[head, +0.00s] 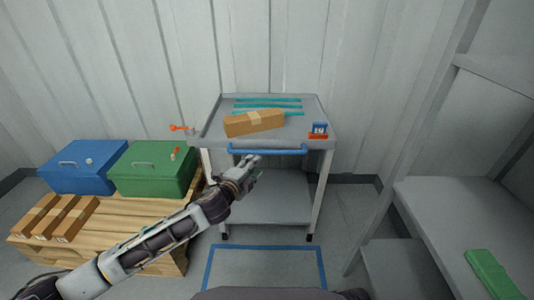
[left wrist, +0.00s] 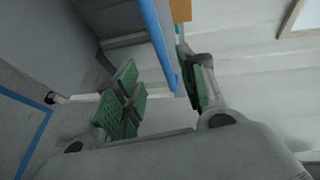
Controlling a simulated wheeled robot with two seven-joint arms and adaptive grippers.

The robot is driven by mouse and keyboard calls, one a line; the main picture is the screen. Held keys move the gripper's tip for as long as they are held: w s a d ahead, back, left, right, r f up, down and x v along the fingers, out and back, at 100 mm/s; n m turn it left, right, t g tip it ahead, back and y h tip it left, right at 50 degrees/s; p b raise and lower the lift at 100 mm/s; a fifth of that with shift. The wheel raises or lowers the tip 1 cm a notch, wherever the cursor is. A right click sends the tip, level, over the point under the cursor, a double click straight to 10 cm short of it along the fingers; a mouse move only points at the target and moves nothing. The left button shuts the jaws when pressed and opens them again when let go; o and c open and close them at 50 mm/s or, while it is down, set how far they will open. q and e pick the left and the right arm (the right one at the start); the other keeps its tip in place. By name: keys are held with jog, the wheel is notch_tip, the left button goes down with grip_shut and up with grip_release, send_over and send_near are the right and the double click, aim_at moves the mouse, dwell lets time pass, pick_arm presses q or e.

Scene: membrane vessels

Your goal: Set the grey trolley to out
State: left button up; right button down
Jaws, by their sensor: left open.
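The grey trolley (head: 210,135) stands against the back wall in the head view, with a blue handle bar (head: 267,150) along its front edge. The handle also shows in the left wrist view (left wrist: 157,38). My left gripper (head: 255,160) is open and empty, just in front of and below the handle's left half. In the left wrist view the bar's end appears in the gap between the green-padded fingers (left wrist: 158,88); I cannot tell whether they touch it. A blue outline (head: 265,247) is marked on the floor in front of the trolley. My right gripper is not in view.
At left, blue (head: 84,174) and green (head: 150,176) cases sit on a wooden pallet (head: 110,215). Grey shelving (head: 450,210) stands at right. The outlined floor is clear.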

aim_at(266, 154)
pick_arm(q)
jog(key=b+x, duration=0.1)
jog(key=x, duration=0.6)
jog(key=shift+b+x, duration=0.55)
jog(key=shift+x, duration=1.95)
jog(key=shift+w+d+f+b, duration=0.15)
jog(key=shift+w+b, duration=0.2)
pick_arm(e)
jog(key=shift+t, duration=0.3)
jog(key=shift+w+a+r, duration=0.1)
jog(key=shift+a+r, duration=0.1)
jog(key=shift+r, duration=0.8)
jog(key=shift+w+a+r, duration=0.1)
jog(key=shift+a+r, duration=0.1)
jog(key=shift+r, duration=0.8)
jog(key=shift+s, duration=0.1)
pick_arm(q)
jog(key=shift+c, duration=0.5)
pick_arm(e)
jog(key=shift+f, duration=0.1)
